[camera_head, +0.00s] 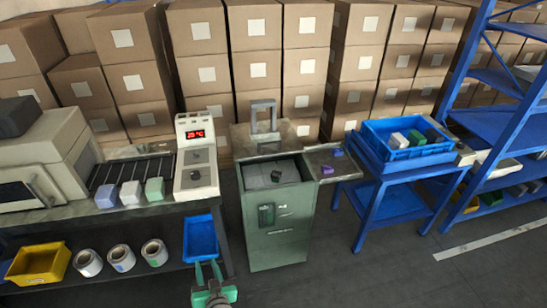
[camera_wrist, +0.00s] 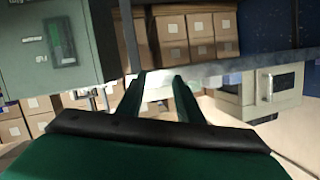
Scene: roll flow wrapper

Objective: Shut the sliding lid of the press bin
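The press bin (camera_head: 283,235) is a green-grey cabinet in the middle of the head view. Its top is open, and a dark block (camera_head: 278,175) shows in the opening. The bin's front also shows at upper left in the wrist view (camera_wrist: 85,50). My gripper (camera_head: 207,270) is low at the front, left of the bin and well apart from the lid. Its green fingers are apart, with nothing seen between them (camera_wrist: 158,88).
A bench (camera_head: 120,212) with a machine and a controller (camera_head: 196,160) stands left of the bin. A blue table (camera_head: 400,200) with a blue crate (camera_head: 405,155) stands to the right, close to the plate. Boxes are stacked behind. The floor (camera_head: 330,270) before the bin is clear.

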